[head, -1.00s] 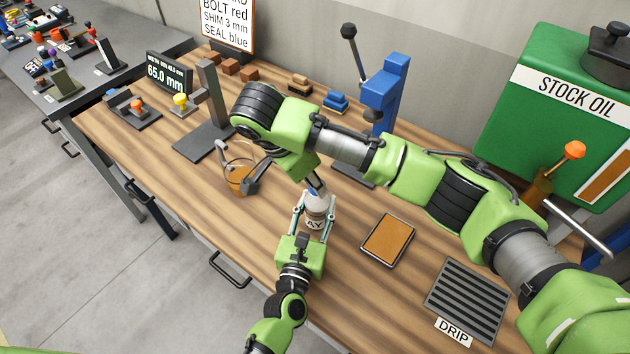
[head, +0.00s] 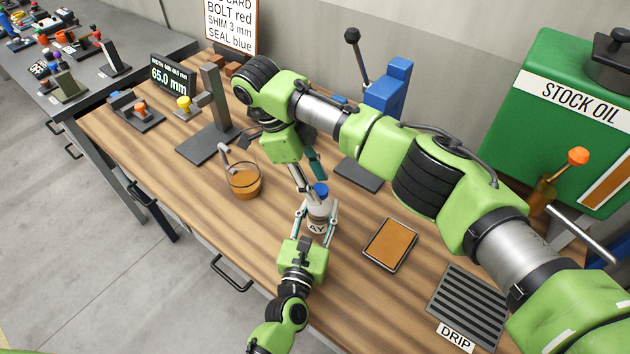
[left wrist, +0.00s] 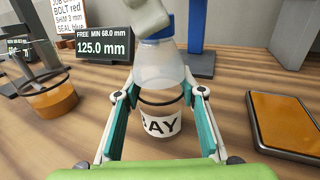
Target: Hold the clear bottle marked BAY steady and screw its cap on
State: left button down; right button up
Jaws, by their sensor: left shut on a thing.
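The clear bottle marked BAY (head: 318,208) stands upright on the wooden bench. In the left wrist view its label (left wrist: 160,125) faces me. My left gripper (head: 317,222) is shut around the bottle's body, with a teal-padded finger on each side. The blue cap (head: 321,189) sits on top of the bottle; I cannot tell how tightly it is seated. My right gripper (head: 311,180) points down just left of and behind the cap. Its fingers are spread apart with nothing between them.
A glass beaker of amber liquid (head: 243,183) stands left of the bottle. An orange-topped tray (head: 390,244) lies to the right, near the DRIP grate (head: 468,305). A blue press (head: 388,92) stands behind, and a grey stand (head: 212,100) behind left.

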jog(key=shift+r, duration=2.25)
jog(key=shift+c, duration=0.3)
